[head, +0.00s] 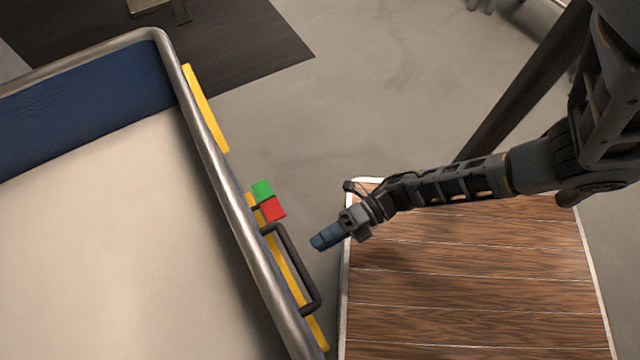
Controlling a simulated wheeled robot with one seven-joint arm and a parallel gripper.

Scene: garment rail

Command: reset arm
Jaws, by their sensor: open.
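My arm reaches in from the upper right of the head view, over a wooden-topped surface. My gripper (328,237) is at its end, just past the left edge of that surface and pointing left. It is open, with nothing seen in it. It is apart from the black handle (290,268) on the side of a metal-railed frame to its left. The gap between the fingers is hard to see from this angle.
The metal rail (215,170) borders a cream and blue surface (90,240). Yellow strips (205,108) and a green (262,190) and red (273,209) block sit along its side. The wooden top (470,290) is bare. Grey floor (380,80) is open behind.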

